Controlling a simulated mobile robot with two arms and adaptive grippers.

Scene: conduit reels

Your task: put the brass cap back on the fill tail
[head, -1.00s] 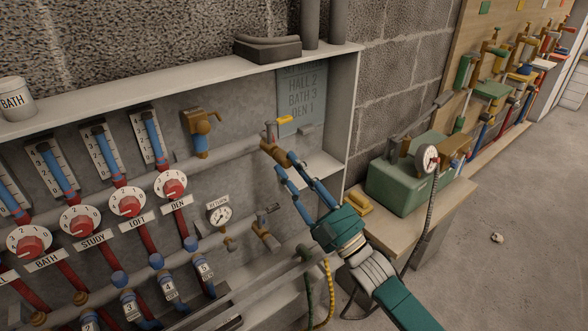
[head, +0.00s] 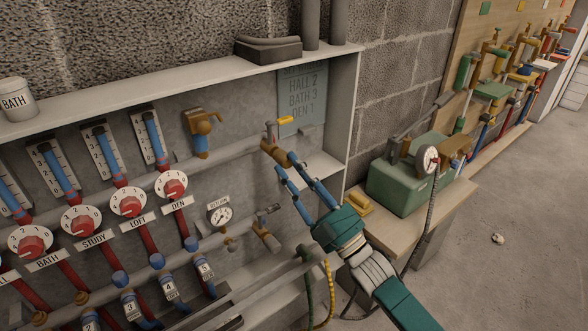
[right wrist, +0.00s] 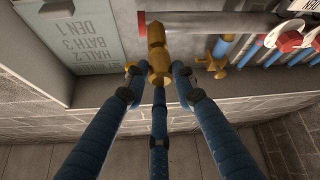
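The fill tail (right wrist: 155,35) is a brass fitting at the right end of the upper grey pipe, inside the wall cabinet. A brass cap (right wrist: 159,74) is in line with its near end in the right wrist view, and I see no clear gap between them. Whether it is threaded on, I cannot tell. My right gripper (right wrist: 156,72) has its blue fingers around the cap, tips against its sides. In the head view my right gripper (head: 285,164) reaches up from the lower right to the brass fitting (head: 277,152). My left gripper is out of view.
A yellow lever (head: 285,120) sits just above the fitting. A brass valve (head: 202,135) is to the left, and another valve (head: 264,236) below. The cabinet's side wall (head: 343,115) stands close on the right. A green case (head: 402,187) rests on the bench.

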